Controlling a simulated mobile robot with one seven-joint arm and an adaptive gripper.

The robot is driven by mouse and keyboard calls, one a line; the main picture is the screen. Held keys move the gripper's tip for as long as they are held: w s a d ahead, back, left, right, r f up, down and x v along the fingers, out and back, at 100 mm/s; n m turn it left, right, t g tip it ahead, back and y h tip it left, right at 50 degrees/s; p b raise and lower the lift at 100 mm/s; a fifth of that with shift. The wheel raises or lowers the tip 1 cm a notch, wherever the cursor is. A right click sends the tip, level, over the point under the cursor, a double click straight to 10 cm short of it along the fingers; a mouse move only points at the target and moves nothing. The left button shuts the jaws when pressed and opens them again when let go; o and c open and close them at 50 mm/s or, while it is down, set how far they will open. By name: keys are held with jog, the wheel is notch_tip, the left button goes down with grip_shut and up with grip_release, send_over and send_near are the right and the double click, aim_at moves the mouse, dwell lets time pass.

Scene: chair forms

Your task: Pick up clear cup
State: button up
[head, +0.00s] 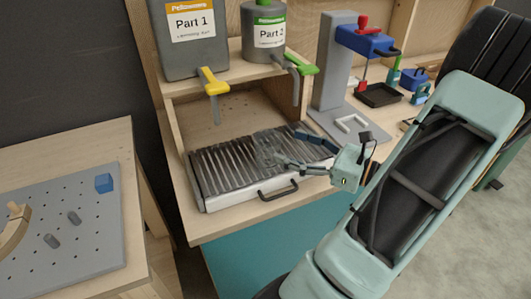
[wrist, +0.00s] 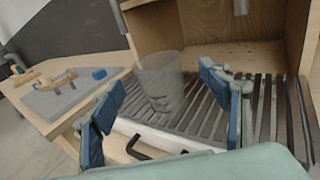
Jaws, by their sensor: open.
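The clear cup (wrist: 160,82) stands upright on the slatted metal drip tray (wrist: 262,112), near its front edge, in the wrist view. In the head view the cup (head: 268,150) is faint against the slats, just beyond my fingers. My gripper (head: 303,148) reaches in from the right over the tray. In the wrist view my gripper (wrist: 160,115) is open, with one blue-padded finger on each side of the picture and the cup between and beyond them. I cannot tell whether either finger touches the cup.
Two dispensers, Part 1 (head: 184,38) with a yellow tap and Part 2 (head: 263,32) with a green tap, stand on a shelf above the tray. A grey press (head: 335,62) stands to the right. A pegboard table (head: 75,235) is at the left.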

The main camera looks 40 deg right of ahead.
aim_at(257, 138)
jog(key=x, duration=0.7)
jog(key=shift+w+a+f, duration=0.1)
jog(key=shift+a+f, duration=0.15)
jog(key=shift+f, duration=0.05)
jog(key=shift+c, duration=0.6)
jog(key=c, duration=0.8)
